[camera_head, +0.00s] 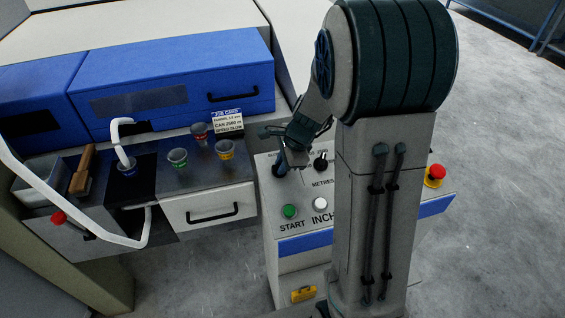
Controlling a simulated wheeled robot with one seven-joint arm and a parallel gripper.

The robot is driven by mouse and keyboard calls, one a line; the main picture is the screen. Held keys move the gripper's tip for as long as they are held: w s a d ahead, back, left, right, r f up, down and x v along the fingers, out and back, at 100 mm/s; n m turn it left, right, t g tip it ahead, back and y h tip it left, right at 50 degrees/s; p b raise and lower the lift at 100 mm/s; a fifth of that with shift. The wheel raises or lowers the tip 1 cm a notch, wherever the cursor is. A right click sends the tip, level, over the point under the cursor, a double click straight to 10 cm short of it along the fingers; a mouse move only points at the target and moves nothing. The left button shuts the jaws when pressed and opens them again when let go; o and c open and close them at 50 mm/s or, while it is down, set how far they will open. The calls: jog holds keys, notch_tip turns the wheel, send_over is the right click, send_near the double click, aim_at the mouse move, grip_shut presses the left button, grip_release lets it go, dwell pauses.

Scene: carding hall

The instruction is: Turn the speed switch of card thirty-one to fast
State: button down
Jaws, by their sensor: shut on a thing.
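A sloping light-grey control panel (268,214) stands right of the machine. My gripper (283,163) reaches down to its upper left and is shut on a dark knob, the speed switch (279,172). The gripper hides most of the switch and the lettering around it, so I cannot read its setting. A second black knob (321,161), above the label METRES, is to the right of my gripper. A job card (227,121) on the machine's ledge has a line that seems to read SPEED SLOW. No card number is legible.
Below the switch are a green START button (289,211) and a white INCH button (320,204). A red stop button (435,173) is at the panel's right, beyond my arm. Small cups (178,158) and a white bent tube (120,135) occupy the left ledge.

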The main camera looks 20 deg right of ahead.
jog(key=c, duration=1.4)
grip_release()
jog(key=v, duration=1.4)
jog(key=shift+w, duration=0.1)
jog(key=s+a+n+h, duration=0.3)
jog(key=s+a+n, duration=0.1)
jog(key=s+n, duration=1.3)
jog(key=shift+f+n, duration=0.4)
